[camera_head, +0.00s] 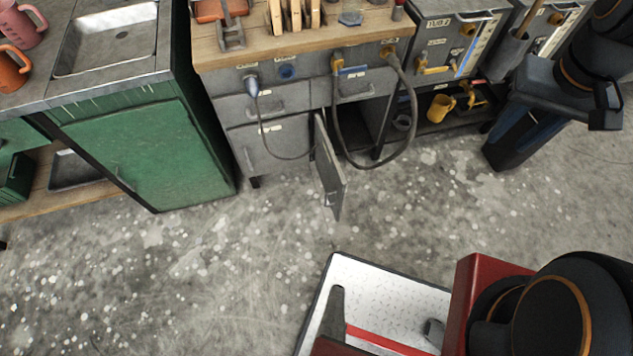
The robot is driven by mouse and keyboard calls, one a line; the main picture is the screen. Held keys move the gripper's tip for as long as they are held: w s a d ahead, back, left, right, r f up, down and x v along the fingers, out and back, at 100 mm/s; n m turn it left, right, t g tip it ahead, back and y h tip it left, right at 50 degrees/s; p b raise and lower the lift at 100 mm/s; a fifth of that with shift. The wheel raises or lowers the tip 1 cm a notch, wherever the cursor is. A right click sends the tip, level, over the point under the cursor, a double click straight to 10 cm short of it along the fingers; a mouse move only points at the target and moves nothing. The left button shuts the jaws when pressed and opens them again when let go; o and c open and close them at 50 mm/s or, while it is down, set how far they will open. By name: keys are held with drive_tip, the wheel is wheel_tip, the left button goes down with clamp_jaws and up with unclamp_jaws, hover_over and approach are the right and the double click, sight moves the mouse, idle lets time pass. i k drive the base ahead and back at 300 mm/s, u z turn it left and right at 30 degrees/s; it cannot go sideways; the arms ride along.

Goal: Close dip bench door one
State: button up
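The grey bench door (328,172) stands swung out from the bench front, seen nearly edge-on, with a small handle near its lower outer end. It belongs to the grey metal bench (233,110) with a wooden top; I cannot read a label marking it as door one. The dark opening beside it shows partly behind a hanging hose. My arm (590,65) is at the upper right, well apart from the door. Nothing of mine touches the door.
A grey hose (409,130) loops down beside the open door, and a thin cable (264,130) hangs to its left. A green cabinet (150,150) stands at left. The speckled floor (210,270) before the bench is clear.

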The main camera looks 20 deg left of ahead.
sight(334, 183)
drive_tip(key=u, duration=1.2)
drive_tip(key=i, duration=0.5)
drive_tip(key=u, duration=0.65)
drive_tip(key=k, duration=1.5)
drive_tip(key=z, duration=0.6)
drive_tip(key=i, duration=1)
